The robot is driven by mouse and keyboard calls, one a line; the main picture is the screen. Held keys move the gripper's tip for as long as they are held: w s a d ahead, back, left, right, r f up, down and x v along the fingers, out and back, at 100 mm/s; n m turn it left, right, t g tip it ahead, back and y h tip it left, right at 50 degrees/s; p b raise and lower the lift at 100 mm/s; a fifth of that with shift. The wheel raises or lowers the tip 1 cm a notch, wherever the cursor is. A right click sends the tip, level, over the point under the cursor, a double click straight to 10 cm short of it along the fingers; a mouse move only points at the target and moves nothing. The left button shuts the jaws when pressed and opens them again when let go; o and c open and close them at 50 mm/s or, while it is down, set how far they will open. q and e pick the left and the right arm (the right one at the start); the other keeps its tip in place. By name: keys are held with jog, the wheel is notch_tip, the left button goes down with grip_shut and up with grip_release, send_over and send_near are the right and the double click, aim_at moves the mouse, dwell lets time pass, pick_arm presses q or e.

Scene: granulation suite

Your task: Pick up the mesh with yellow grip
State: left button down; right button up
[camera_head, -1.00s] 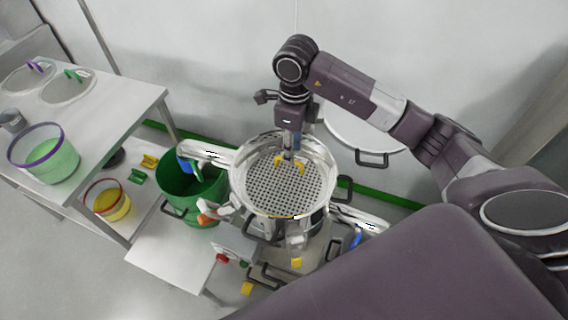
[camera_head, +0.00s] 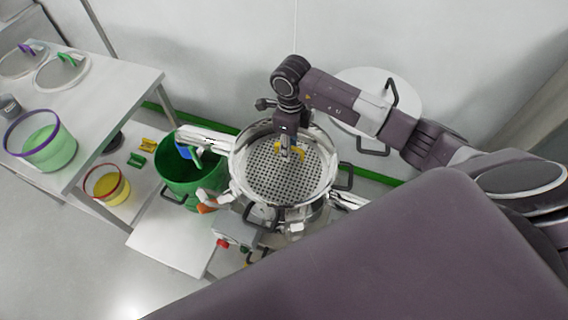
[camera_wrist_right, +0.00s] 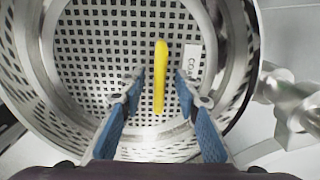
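The mesh (camera_head: 285,180) is a round perforated metal disc lying inside the round steel housing (camera_head: 240,187). Its yellow grip (camera_wrist_right: 160,77) stands up from the mesh in the right wrist view. A white label reading "COA…" (camera_wrist_right: 193,62) sits beside it on the mesh. My right gripper (camera_head: 288,154) points down into the housing from above. In the wrist view its two blue-padded fingers are open, one on each side of the yellow grip, with gaps to it. In the head view the gripper partly covers the grip. My left gripper is not in view.
A white table (camera_head: 118,92) with lids and a green-filled container (camera_head: 44,147) is further left. A round lid (camera_head: 400,88) stands behind, right.

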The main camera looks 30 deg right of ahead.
grip_shut()
dwell(0.6)
